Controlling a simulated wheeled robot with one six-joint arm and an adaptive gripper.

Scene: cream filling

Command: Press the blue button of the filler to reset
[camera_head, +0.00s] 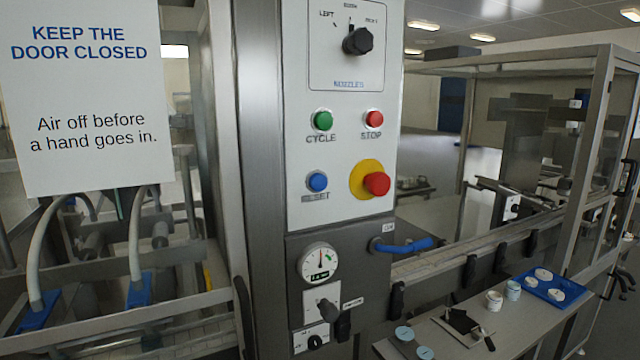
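The blue button (317,181) sits on the white control panel (345,140) of the filler, above a partly worn label that seems to read "RESET". It is round with a metal collar, below the green CYCLE button (323,121) and left of the red emergency stop (376,184) on its yellow ring. Nothing covers the blue button. I cannot tell from this view whether it is pressed or lit. My gripper is not in view.
A blue-handled lever (405,244) juts out below the panel at right. A pressure gauge (319,263) and knobs sit below. A red STOP button (374,119) and black selector (358,40) are above. A shelf with tubs and a blue tray (533,290) stands at lower right.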

